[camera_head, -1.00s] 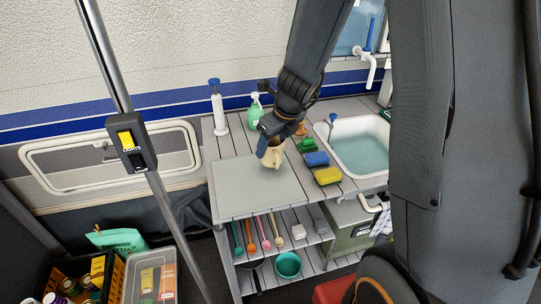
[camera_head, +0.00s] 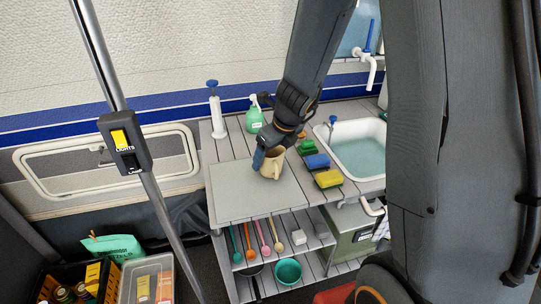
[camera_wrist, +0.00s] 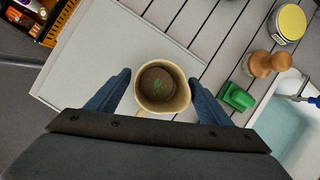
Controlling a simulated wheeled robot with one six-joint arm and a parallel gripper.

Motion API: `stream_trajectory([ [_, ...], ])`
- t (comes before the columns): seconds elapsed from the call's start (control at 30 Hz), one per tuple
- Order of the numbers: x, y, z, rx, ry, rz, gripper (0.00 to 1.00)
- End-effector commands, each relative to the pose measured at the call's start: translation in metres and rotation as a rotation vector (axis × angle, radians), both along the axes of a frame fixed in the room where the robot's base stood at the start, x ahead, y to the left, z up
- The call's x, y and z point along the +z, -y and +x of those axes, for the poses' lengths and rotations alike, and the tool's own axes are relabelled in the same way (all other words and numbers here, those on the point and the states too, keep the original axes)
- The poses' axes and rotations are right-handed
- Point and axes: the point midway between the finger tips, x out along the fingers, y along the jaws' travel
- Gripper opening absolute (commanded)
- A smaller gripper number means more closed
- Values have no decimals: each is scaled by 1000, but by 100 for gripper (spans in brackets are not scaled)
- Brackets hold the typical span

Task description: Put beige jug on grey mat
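The beige jug (camera_head: 273,165) stands upright over the back right part of the grey mat (camera_head: 250,198) and appears to rest on it. In the head view the gripper covers the jug's left side.
Green, blue and yellow sponges (camera_head: 328,179) lie right of the mat, before the sink (camera_head: 358,150). A green spray bottle (camera_head: 254,119) and a white pump bottle (camera_head: 215,118) stand behind. The front and left of the mat are clear. A metal pole (camera_head: 150,180) stands left of the counter.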

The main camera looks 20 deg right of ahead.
Motion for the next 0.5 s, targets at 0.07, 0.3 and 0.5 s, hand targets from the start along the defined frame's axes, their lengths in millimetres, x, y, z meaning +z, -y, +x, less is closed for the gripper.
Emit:
stream_trajectory([
  [0.07, 0, 0, 0, 0, 0, 0, 73],
  [0.3, 14, 1, -3, 0, 2, 1, 73],
  [0.5, 52, 7, -17, -1, 4, 0, 73],
])
